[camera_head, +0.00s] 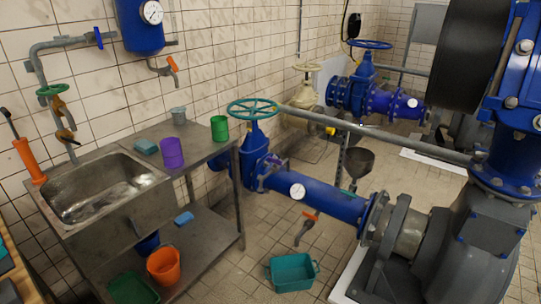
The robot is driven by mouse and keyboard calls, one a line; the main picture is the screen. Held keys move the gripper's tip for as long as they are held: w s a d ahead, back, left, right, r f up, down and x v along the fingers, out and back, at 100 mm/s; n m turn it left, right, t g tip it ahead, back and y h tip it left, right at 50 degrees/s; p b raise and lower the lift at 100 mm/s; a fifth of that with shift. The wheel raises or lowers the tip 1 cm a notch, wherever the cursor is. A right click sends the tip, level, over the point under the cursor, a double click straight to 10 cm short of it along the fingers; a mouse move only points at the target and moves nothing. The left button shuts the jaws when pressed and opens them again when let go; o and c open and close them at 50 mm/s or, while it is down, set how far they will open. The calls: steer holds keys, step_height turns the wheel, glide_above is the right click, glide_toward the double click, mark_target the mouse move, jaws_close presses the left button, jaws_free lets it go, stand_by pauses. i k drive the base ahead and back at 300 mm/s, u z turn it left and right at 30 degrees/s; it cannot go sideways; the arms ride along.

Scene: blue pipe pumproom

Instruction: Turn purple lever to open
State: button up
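Levers of other colours show: an orange lever (172,63) on the tap under the blue wall tank, an orange lever (310,216) under the blue floor pipe, and a blue handle (98,38) on the grey wall pipe. My gripper is not in view.
A steel sink (150,205) and counter stand at the left, with an orange bucket (163,266) below. A green handwheel (252,108) tops a blue valve. A teal crate (291,273) sits on the floor. Tiled floor shows between.

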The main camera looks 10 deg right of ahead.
mark_target(276, 161)
steer(key=u, duration=0.35)
steer(key=i, duration=1.35)
steer(key=z, duration=0.3)
